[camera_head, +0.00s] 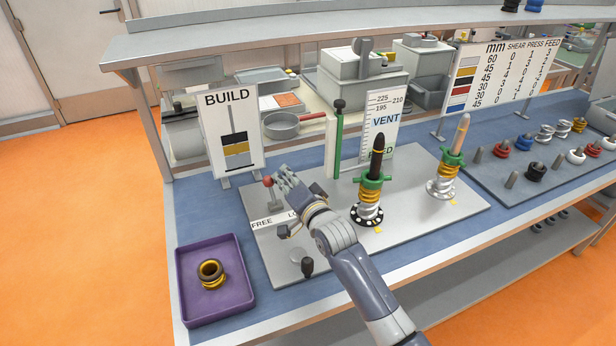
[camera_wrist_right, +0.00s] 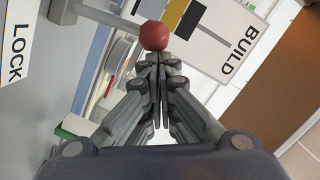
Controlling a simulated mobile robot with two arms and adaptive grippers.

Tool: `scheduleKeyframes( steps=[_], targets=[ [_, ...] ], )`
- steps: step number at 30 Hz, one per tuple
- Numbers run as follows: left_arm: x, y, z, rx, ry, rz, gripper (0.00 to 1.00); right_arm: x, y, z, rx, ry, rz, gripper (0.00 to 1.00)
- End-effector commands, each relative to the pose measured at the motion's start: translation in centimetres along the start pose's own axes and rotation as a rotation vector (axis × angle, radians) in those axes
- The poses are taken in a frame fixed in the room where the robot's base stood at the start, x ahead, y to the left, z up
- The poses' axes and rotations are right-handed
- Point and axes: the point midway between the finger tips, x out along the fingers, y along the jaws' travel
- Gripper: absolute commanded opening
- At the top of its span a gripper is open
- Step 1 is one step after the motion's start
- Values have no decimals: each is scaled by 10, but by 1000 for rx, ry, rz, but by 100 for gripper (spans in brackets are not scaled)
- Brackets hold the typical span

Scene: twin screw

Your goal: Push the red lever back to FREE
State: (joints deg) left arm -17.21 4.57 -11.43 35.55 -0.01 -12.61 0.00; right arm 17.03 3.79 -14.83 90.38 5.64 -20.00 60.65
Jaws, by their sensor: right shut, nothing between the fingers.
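The red lever's round knob (camera_head: 268,181) stands near the left side of the grey machine plate (camera_head: 437,217), above a small grey base and a label strip reading FREE (camera_head: 262,224) at its left end. My right gripper (camera_head: 281,177) is shut with nothing between its fingers, its fingertips just right of the knob. In the right wrist view the red knob (camera_wrist_right: 154,35) sits just beyond the closed fingertips (camera_wrist_right: 154,60); whether they touch cannot be told. The LOCK label (camera_wrist_right: 16,47) shows at the left there. My left gripper is not in view.
A purple tray (camera_head: 182,291) with dark and yellow rings stands at front left. The BUILD sign (camera_head: 231,165) stands behind the lever. Two spring stacks (camera_head: 368,212) (camera_head: 446,172) rise right of my arm. A black-knobbed handle (camera_head: 307,265) stands at the plate's front.

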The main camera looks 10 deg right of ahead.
Motion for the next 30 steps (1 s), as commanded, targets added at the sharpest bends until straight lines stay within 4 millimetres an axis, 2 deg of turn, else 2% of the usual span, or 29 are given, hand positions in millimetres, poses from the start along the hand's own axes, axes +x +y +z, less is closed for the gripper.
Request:
scheduleKeyframes(
  steps=[1, 3, 15, 30],
  targets=[
    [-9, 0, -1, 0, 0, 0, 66, 0, -7, 2, -40, -2, 7, 0],
    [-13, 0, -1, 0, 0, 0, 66, 1, -11, 8, -102, -1, 15, 0],
    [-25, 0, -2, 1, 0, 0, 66, 4, -21, 32, -376, 0, 51, 0],
    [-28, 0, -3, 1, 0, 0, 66, 6, -22, 40, -473, 1, 64, 0]
  ],
)
